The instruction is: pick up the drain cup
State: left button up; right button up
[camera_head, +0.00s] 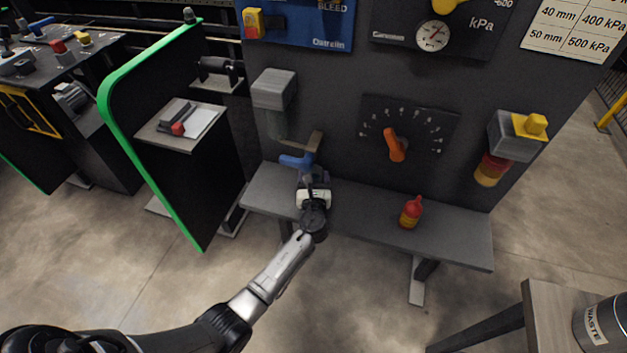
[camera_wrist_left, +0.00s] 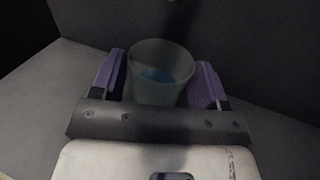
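The drain cup (camera_wrist_left: 158,78) is a translucent cup with a little blue in its bottom. In the left wrist view it stands upright between the two purple finger pads of my left gripper (camera_wrist_left: 158,84). The pads lie close along both sides of the cup; I cannot tell whether both press on it. In the head view my left gripper (camera_head: 311,180) reaches over the left part of the grey shelf, below a blue valve handle (camera_head: 296,161). The cup cannot be made out there behind the gripper. My right gripper is out of view.
The grey shelf (camera_head: 455,238) runs along the dark panel. A grey filter housing (camera_head: 274,90) hangs above left. A waste bin (camera_head: 603,325) stands at lower right.

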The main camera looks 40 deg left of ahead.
pick_arm(q)
jog(key=c, duration=0.6)
jog(key=shift+r, duration=0.1)
